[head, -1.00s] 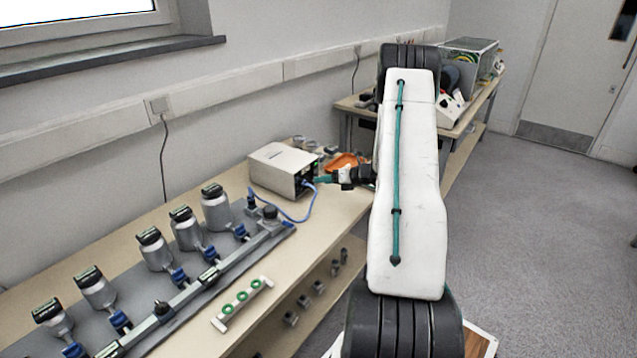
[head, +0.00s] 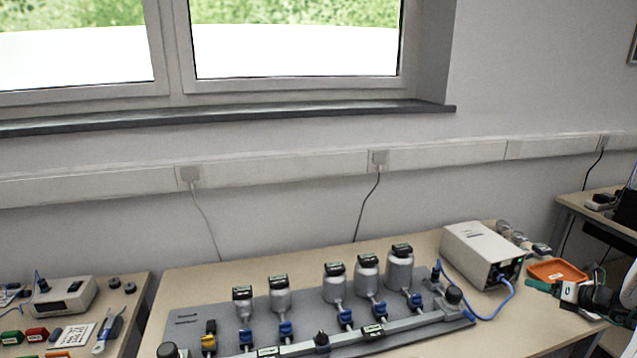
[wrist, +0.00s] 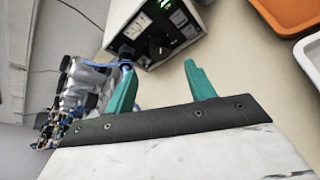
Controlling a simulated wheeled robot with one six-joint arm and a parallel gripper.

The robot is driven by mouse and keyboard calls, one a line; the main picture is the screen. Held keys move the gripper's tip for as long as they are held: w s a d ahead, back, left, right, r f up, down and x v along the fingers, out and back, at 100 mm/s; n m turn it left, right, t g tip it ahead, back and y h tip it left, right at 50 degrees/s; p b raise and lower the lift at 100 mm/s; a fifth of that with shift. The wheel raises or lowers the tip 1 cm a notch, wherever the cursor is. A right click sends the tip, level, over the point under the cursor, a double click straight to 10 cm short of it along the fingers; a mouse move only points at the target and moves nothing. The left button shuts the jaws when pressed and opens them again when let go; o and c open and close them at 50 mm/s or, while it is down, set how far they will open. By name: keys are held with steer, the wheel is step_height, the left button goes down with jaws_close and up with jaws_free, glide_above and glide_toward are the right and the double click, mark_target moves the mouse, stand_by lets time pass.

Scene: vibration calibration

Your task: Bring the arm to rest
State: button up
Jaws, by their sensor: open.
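My gripper (wrist: 160,82) shows in the wrist view with its two teal fingers spread apart and nothing between them. In the head view my gripper (head: 538,286) is at the right edge, its teal fingers close to the front of a beige box (head: 482,253) on the bench. Only the end of my arm shows there; the rest is out of the picture. The same box, with a black front panel, a knob and green lights, also shows beyond the fingertips in the wrist view (wrist: 160,25). I cannot tell the exact gap between them.
A grey rig plate (head: 188,331) with several metal cylinders and blue valves covers much of the bench (head: 420,243). A blue cable (head: 497,313) leaves the box. An orange tray (head: 557,270) lies right of it. A second table stands at the left.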

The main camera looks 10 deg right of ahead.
steer(key=a+n, duration=0.1)
steer(key=s+a+f+n, duration=0.1)
steer(key=a+n+g+y, duration=0.1)
steer(key=shift+s+f, duration=0.35)
steer(key=shift+s, duration=0.05)
steer(key=a+n, duration=0.1)
steer(key=s+a+n+y, duration=0.1)
steer(key=a+g, duration=0.1)
steer(key=shift+s+a+r+n, duration=0.15)
steer(key=shift+s+r+n, duration=0.15)
steer(key=shift+r+n, duration=0.1)
steer(key=s+a+r+n+g+y, duration=0.1)
steer(key=s+a+r+n+g, duration=0.35)
steer(key=a+r+n, duration=0.6)
steer(key=s+a+r+n+g+y, duration=0.1)
steer(key=s+a+r+n+g, duration=0.35)
steer(key=a, duration=0.85)
steer(key=s+a+r+n+h, duration=0.8)
steer(key=s+a+r+n, duration=0.6)
steer(key=a+n, duration=0.4)
steer(key=shift+s, duration=0.75)
